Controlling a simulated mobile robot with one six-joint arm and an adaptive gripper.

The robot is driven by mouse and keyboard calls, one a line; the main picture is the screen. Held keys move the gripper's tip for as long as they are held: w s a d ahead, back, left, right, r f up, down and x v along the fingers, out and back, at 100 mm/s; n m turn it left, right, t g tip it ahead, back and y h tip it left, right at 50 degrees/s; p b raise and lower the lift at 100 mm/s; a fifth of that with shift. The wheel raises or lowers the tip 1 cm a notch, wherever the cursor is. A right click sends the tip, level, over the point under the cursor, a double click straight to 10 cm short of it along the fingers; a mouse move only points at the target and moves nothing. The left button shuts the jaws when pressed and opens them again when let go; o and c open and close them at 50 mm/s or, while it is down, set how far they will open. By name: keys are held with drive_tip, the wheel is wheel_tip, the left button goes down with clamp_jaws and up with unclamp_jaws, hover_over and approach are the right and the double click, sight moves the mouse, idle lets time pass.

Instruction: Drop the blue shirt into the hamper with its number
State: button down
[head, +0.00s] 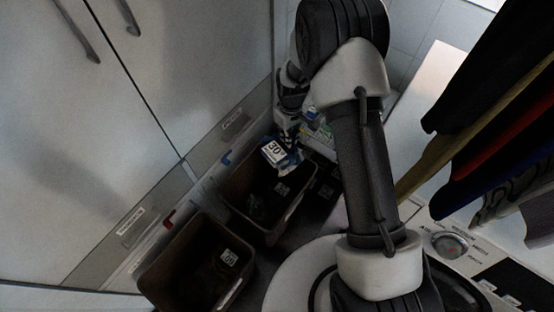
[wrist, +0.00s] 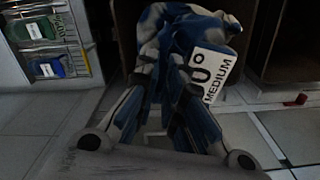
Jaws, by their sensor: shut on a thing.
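My gripper (head: 287,130) is shut on the blue shirt (head: 291,160), a crumpled blue and white cloth. In the wrist view the shirt (wrist: 185,35) hangs bunched between the fingers and covers their tips. Its white tag (head: 273,151) reads 30°; in the wrist view the part-hidden tag shows "0° MEDIUM". In the head view the shirt appears over the back part of a brown hamper (head: 238,178); I cannot tell how high above it. A second brown hamper (head: 160,272) stands nearer, with a small numbered label inside that I cannot read surely.
White cabinets (head: 110,120) stand along the left. Dark clothes (head: 500,90) hang at the right above a white machine with a dial (head: 449,244).

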sight(276, 152)
drive_tip(key=a+f+n+b, duration=0.1)
drive_tip(key=a+f+b, duration=0.1)
drive_tip(key=f, duration=0.8)
drive_tip(key=s+a+f+n+b, duration=0.1)
drive_tip(key=a+f+n+b, duration=0.1)
drive_tip(key=f, duration=0.8)
drive_tip(key=shift+a+n+b, duration=0.15)
drive_tip(key=shift+n+b, duration=0.15)
drive_tip(key=shift+f, duration=0.1)
drive_tip(key=c, duration=1.6)
unclamp_jaws()
drive_tip(key=shift+c, duration=0.2)
wheel_tip(276, 152, up, 12)
